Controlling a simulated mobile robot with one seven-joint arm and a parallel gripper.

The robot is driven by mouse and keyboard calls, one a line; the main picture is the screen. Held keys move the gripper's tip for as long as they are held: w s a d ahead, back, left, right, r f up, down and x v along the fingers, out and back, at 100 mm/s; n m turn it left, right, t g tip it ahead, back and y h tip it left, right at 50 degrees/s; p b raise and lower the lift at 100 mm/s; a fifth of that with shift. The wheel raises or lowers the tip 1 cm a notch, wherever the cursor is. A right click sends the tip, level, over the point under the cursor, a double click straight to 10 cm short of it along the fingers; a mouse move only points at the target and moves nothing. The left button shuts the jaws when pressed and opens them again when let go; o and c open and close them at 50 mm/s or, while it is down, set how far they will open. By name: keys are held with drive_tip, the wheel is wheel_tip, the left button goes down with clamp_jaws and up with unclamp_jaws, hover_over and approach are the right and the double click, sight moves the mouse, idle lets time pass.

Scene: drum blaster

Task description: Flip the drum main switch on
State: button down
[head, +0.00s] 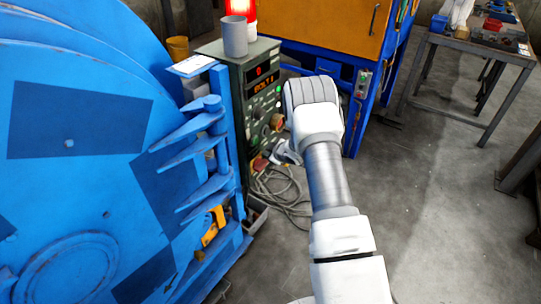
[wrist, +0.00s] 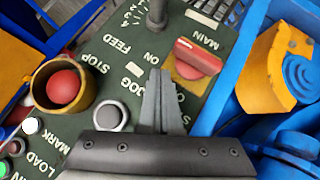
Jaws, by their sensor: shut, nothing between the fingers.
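The main switch (wrist: 197,57) is a red knob on a yellow plate beside the word MAIN in the wrist view. Its raised handle lies slanted, from upper left to lower right. The word ON is printed to its left. My gripper (wrist: 160,76) is shut and empty, its fingertips over the green panel just left of the knob. I cannot tell whether they touch it. In the head view my gripper (head: 287,153) is low at the front of the dark green control cabinet (head: 236,66), close to a small red part (head: 260,163) that appears to be the switch.
A red stop button (wrist: 63,86) in a yellow collar and a grey jog button (wrist: 111,116) are left of my fingers. A yellow part (wrist: 268,72) on blue metal stands close right. The blue drum (head: 90,150) fills the left; cables (head: 285,195) lie on the floor.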

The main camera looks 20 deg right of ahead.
drive_tip(key=s+d+r+p, duration=0.2)
drive_tip(key=s+d+r, duration=0.2)
drive_tip(key=r, duration=0.4)
drive_tip(key=shift+s+r, duration=0.3)
drive_tip(key=shift+s, duration=0.5)
drive_tip(key=shift+d, duration=0.1)
